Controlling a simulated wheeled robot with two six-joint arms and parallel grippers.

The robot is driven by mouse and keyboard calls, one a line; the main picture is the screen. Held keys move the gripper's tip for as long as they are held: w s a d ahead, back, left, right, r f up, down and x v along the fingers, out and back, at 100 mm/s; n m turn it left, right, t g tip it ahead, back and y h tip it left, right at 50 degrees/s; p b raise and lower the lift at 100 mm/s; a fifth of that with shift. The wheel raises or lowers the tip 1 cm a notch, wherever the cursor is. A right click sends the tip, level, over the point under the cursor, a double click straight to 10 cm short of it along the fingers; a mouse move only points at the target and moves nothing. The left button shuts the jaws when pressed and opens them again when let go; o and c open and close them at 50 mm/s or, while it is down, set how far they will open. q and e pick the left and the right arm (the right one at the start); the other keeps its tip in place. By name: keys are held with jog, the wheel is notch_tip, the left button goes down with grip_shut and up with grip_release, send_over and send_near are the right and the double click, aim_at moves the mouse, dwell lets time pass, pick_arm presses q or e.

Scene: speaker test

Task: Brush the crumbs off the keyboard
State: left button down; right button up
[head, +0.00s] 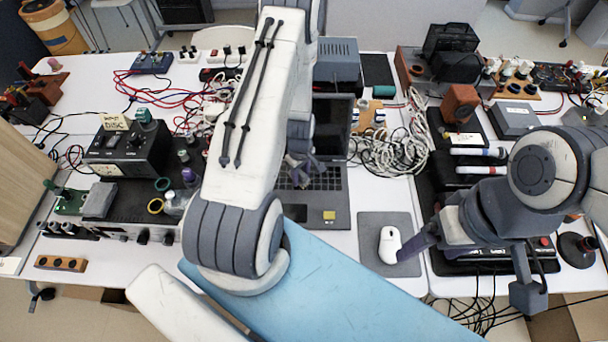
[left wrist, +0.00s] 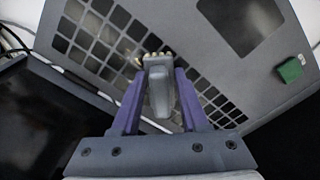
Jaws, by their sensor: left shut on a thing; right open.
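The open laptop's keyboard (head: 322,180) lies under my left arm in the head view, partly hidden by it. My left gripper (left wrist: 160,88) is shut on a grey brush (left wrist: 160,90) held over the keys. Small tan bits show at the brush's far end; I cannot tell whether they are bristles or crumbs. In the head view my left gripper (head: 300,172) is over the keyboard, mostly hidden by the arm. My right gripper (head: 424,240) is open and empty beside the white mouse (head: 389,245).
The mouse is on a grey pad (head: 375,222) right of the laptop. Cable coils (head: 395,155) lie right of the screen (head: 333,122). Electronics (head: 125,145) crowd the left side. A blue surface (head: 330,290) lies in front.

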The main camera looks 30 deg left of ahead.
pick_arm(q)
jog(key=shift+s+a+r+p, duration=0.1)
jog(key=shift+s+a+p, duration=0.3)
jog(key=shift+a, duration=0.35)
notch_tip(320, 180, up, 2)
jog(key=shift+r+p, duration=0.25)
jog(key=shift+p, duration=0.6)
notch_tip(320, 180, up, 2)
jog(key=shift+s+a+r+p, duration=0.1)
jog(key=shift+s+p, duration=0.05)
jog(key=shift+p, duration=0.95)
notch_tip(320, 180, up, 3)
jog(key=p, duration=0.3)
jog(key=shift+r, duration=0.15)
